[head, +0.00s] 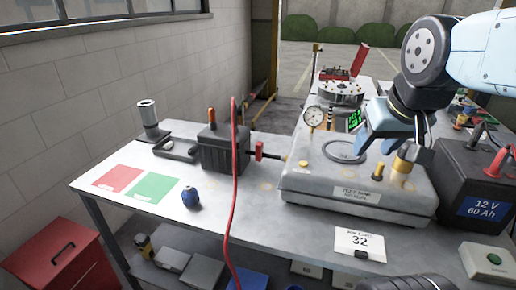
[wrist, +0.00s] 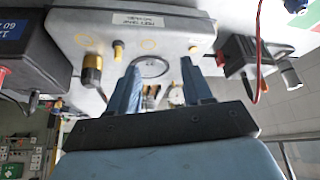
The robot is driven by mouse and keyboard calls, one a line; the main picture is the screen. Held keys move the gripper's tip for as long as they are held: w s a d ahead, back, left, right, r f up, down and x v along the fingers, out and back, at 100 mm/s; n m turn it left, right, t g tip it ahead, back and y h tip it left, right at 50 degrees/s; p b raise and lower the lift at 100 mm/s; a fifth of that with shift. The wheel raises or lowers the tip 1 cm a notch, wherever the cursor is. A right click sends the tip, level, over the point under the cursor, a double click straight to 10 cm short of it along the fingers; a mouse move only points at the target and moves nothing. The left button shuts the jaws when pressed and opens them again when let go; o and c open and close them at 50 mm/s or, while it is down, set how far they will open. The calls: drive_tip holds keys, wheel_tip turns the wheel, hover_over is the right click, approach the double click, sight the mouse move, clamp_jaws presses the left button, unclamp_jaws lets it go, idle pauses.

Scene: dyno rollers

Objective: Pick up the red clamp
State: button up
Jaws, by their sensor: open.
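A red clamp-like piece (head: 497,160) sits on top of the black battery (head: 480,185) at the right edge of the head view. In the wrist view a bit of red (wrist: 3,75) shows by the battery at the left edge. My gripper (head: 375,146) is open and empty above the grey fuel tank (head: 330,192), left of the battery and apart from the red piece. In the wrist view the two blue fingers of my gripper (wrist: 162,68) stand apart, with the tank top beyond them.
A brass fitting (head: 402,166) rises from the tank close to my gripper. A gauge (head: 313,118) stands at the tank's rear left. A red cable (head: 234,190) hangs in front of the bench. A black box (head: 222,150) and a blue ball-like object (head: 191,197) stand left.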

drive_tip(key=w+a+t+y, duration=0.1)
drive_tip(key=w+a, duration=0.2)
drive_tip(key=w, duration=0.1)
drive_tip(key=w+a+f+y, duration=0.1)
drive_tip(key=w+a, duration=0.2)
drive_tip(key=w, duration=0.2)
drive_tip(key=w+a+t+y, duration=0.1)
drive_tip(key=w+a, duration=0.2)
drive_tip(key=w, duration=0.1)
drive_tip(key=shift+w+f+t, duration=0.3)
drive_tip(key=shift+w+f, duration=0.05)
drive_tip(key=m+t+h, duration=0.3)
drive_tip(key=m+t, duration=0.1)
drive_tip(key=t, duration=0.1)
hover_over(259, 148)
drive_tip(key=s+a, duration=0.1)
drive_tip(key=s, duration=0.4)
wheel_tip(259, 148, down, 12)
drive_tip(key=f, duration=0.1)
drive_tip(key=s+a+f+t+h, duration=0.2)
drive_tip(key=s+f+t+h, duration=0.2)
drive_tip(key=s+f+h, duration=0.15)
drive_tip(key=shift+h, duration=0.35)
drive_tip(key=x, duration=0.8)
drive_tip(key=shift+w+a+f, duration=0.1)
drive_tip(key=shift+a+f, duration=0.05)
drive_tip(key=shift+a, duration=0.1)
drive_tip(key=x, duration=0.6)
drive_tip(key=shift+w+a, duration=0.2)
drive_tip(key=shift+w, duration=0.15)
